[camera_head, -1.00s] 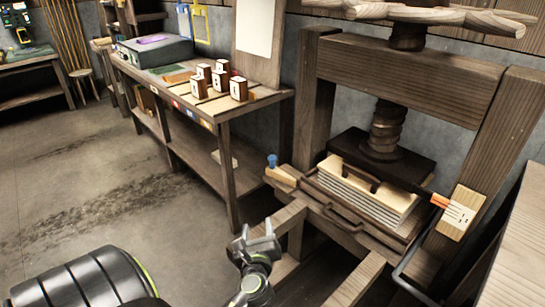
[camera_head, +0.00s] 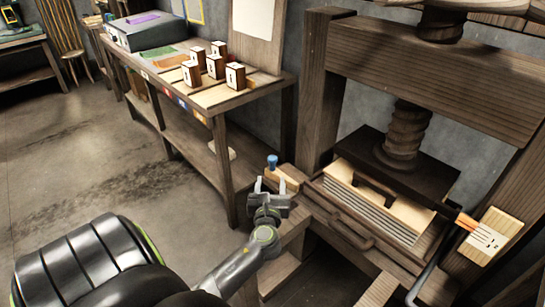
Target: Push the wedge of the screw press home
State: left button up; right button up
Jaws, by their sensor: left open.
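The screw press is a heavy wooden frame whose thick screw (camera_head: 403,135) meets a dark pressing plate (camera_head: 400,170) over a pale stack of sheets (camera_head: 378,208). A light wooden wedge (camera_head: 283,179) with a blue knob (camera_head: 272,161) sits at the left end of the press bed. My left gripper (camera_head: 268,186) is open, its two pale fingers pointing up and away just in front of the wedge and blue knob. I cannot tell whether it touches the wedge. My right gripper is not in view.
A dark drawer-like tray handle (camera_head: 345,228) juts from the press front. A pale board with an orange-tipped piece (camera_head: 490,238) is on the right post. A side table (camera_head: 215,108) with several small wooden blocks stands at the left. Floor there is clear.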

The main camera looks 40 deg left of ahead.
aim_at(273, 161)
pick_arm(q)
jog(key=b+x, duration=0.1)
jog(key=x, duration=1.1)
jog(key=shift+w+a+f, duration=0.1)
jog(key=shift+w+a, duration=0.05)
grip_shut()
